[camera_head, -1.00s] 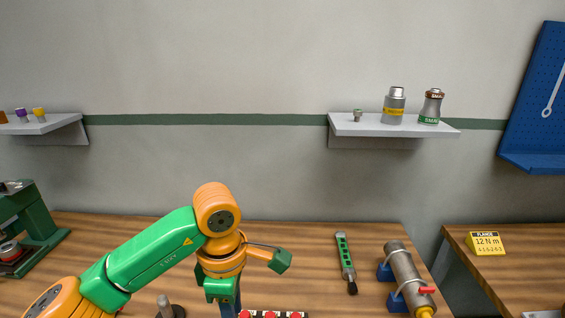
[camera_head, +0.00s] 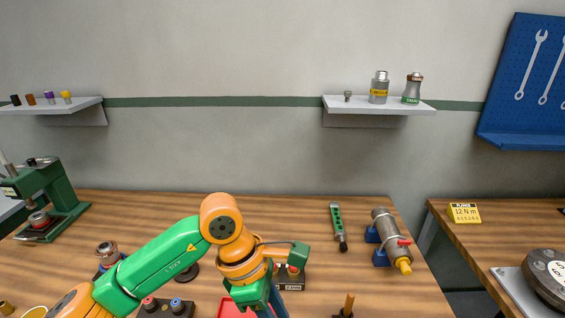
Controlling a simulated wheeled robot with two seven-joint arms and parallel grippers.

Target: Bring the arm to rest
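My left arm, green and orange, reaches in from the lower left over the wooden workbench (camera_head: 300,215). Its wrist bends down near the middle of the bench. The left gripper (camera_head: 268,300) is at the bottom of the view, partly cut off and hidden behind the wrist housing, so its fingers cannot be made out. A red tray (camera_head: 230,310) and a small dark block with red tops (camera_head: 291,279) are close beside it. My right arm and gripper are not in view.
A pipe in a blue vise (camera_head: 388,238) and a green-handled tool (camera_head: 337,222) lie to the right. A green press (camera_head: 50,200) stands at left. A shelf (camera_head: 380,105) holds canisters. A second bench (camera_head: 500,235) carries a yellow box (camera_head: 464,212). The bench's back middle is clear.

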